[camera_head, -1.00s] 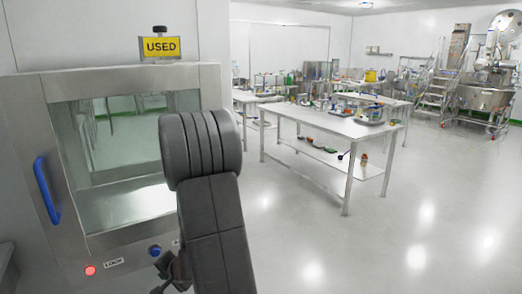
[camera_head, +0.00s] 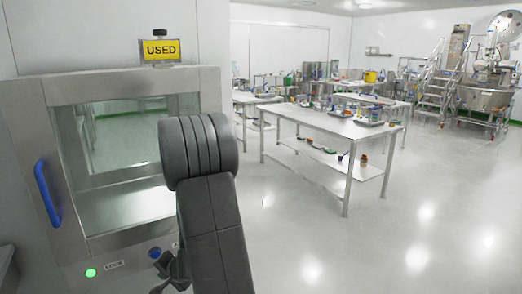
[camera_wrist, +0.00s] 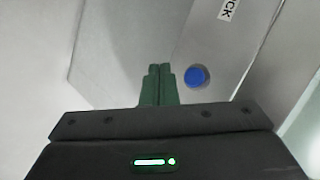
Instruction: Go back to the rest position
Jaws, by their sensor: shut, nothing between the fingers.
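My gripper (camera_wrist: 158,86) shows in the wrist view with its two green fingers together and nothing between them. A blue round button (camera_wrist: 195,77) is just to the right of the fingertips on a grey metal panel. In the head view the blue button (camera_head: 155,253) sits on the panel below the hatch window, right of a lit green lamp (camera_head: 91,272) and a "LOCK" label (camera_head: 114,265). My gripper (camera_head: 166,284) shows only as a dark part close to the button, partly hidden by my arm. I cannot tell whether it touches the panel.
The steel hatch (camera_head: 135,82) has a blue handle (camera_head: 47,193) and a yellow "USED" sign (camera_head: 159,49) on top. A steel table (camera_head: 335,127) with several items stands to the right. Floor (camera_head: 420,215) at right is clear. Stairs and machinery stand far back.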

